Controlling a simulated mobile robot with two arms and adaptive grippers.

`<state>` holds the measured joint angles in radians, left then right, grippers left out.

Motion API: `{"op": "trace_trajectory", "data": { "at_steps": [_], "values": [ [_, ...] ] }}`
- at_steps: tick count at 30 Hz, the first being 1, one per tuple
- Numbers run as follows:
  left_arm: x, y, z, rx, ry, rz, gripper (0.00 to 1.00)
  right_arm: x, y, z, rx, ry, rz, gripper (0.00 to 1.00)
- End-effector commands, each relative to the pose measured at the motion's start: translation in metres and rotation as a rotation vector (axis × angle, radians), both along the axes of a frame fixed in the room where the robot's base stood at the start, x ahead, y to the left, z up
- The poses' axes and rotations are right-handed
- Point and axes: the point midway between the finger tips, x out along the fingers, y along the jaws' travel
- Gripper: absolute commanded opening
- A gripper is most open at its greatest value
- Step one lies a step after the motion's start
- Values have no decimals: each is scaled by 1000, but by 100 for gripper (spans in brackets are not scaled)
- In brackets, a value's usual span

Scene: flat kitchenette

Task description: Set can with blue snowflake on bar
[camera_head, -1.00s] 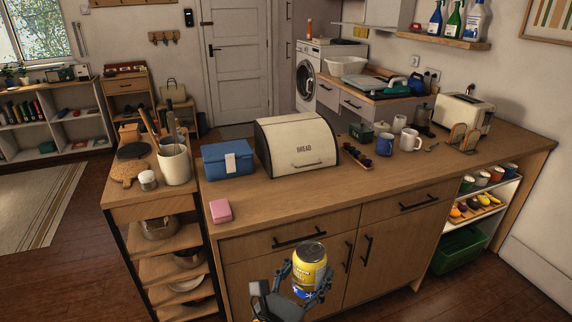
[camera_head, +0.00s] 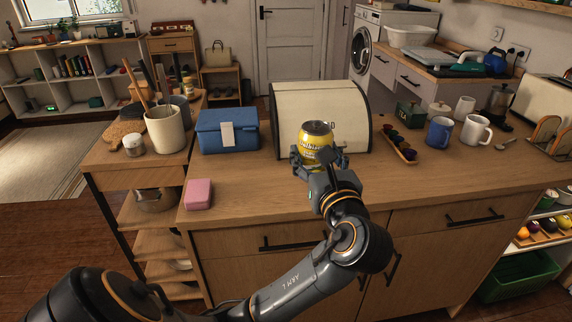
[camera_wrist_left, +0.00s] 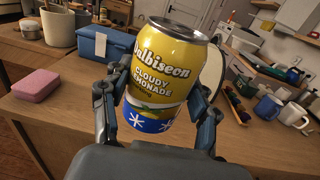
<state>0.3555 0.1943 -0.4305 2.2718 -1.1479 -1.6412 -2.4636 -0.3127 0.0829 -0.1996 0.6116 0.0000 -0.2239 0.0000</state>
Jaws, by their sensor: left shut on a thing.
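The yellow can (camera_head: 316,146) is upright in my left gripper (camera_head: 318,165), in front of the cream bread bin. In the left wrist view the can (camera_wrist_left: 160,70) shows "Cloudy Lemonade" lettering and a blue band with white snowflakes near its base. The fingers of my left gripper (camera_wrist_left: 158,115) close on it from both sides. The bar (camera_head: 250,205) is the wooden counter top. The can appears over its front part; I cannot tell whether its base touches the wood. My right gripper is not in view.
The bread bin (camera_head: 352,108) stands just behind the can. A blue box (camera_head: 227,132) and a pink block (camera_head: 198,194) are to the left. A tray of small dark cups (camera_head: 399,146), a blue mug (camera_head: 439,133) and a white mug (camera_head: 476,130) are to the right. The front right counter is clear.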

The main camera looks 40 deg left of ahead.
Motion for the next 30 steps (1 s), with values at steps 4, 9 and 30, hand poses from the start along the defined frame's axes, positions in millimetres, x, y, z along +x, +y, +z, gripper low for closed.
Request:
{"op": "trace_trajectory", "data": {
  "at_steps": [4, 9, 30],
  "values": [
    [11, 9, -5, 5, 1, 27, 14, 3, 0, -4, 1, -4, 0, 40],
    [47, 26, -23, 4, 4, 27, 14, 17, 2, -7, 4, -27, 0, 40],
    [124, 62, -109, 2, 5, 23, 14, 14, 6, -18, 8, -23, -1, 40]
  ]
}}
